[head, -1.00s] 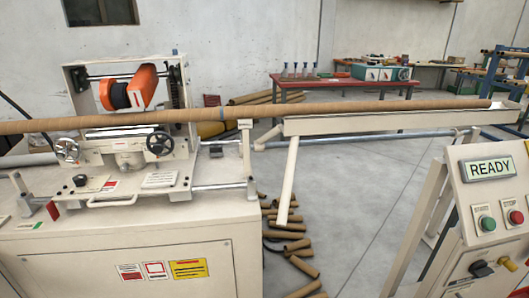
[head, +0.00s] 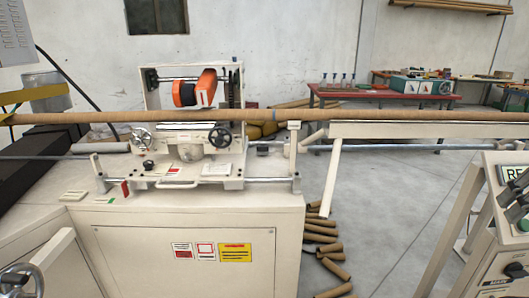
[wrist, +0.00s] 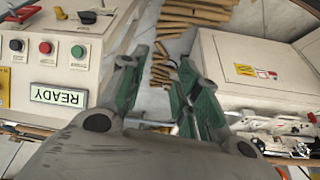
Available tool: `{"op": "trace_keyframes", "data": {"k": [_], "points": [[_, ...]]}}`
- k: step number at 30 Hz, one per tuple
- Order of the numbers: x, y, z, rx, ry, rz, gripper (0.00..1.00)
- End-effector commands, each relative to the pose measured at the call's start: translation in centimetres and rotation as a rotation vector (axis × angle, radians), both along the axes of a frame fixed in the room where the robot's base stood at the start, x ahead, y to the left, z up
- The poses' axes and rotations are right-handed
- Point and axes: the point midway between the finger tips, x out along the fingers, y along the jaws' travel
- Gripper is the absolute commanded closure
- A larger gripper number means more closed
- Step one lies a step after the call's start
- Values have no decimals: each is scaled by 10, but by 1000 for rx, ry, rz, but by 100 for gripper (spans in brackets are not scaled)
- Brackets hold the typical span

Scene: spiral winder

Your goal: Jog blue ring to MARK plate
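A small gap shows between ring and plate. I cannot read MARK on that plate. My gripper (wrist: 158,66) is open and empty in the wrist view, its green-grey fingers apart. The control panel (wrist: 20,80) is left of it, with a READY display (wrist: 58,95), a red button (wrist: 45,47) and a green button (wrist: 77,52). Dark finger parts partly cover the panel in the head view.
The winder cabinet (head: 150,250) fills the front left. A pale trough (head: 430,130) runs right under the tube. Several cut brown tubes (head: 322,235) lie on the floor beside the cabinet. A red table (head: 385,95) stands behind. The grey floor (head: 400,200) between is mostly clear.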

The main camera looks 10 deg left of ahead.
Motion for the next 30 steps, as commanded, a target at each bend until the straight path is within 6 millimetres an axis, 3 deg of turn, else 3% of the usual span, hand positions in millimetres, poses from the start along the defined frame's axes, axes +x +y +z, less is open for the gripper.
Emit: {"op": "trace_keyframes", "data": {"k": [13, 18, 30], "points": [[0, 0, 0, 0, 0, 0, 68], [0, 0, 0, 0, 0, 0, 99], [0, 0, 0, 0, 0, 0, 100]]}}
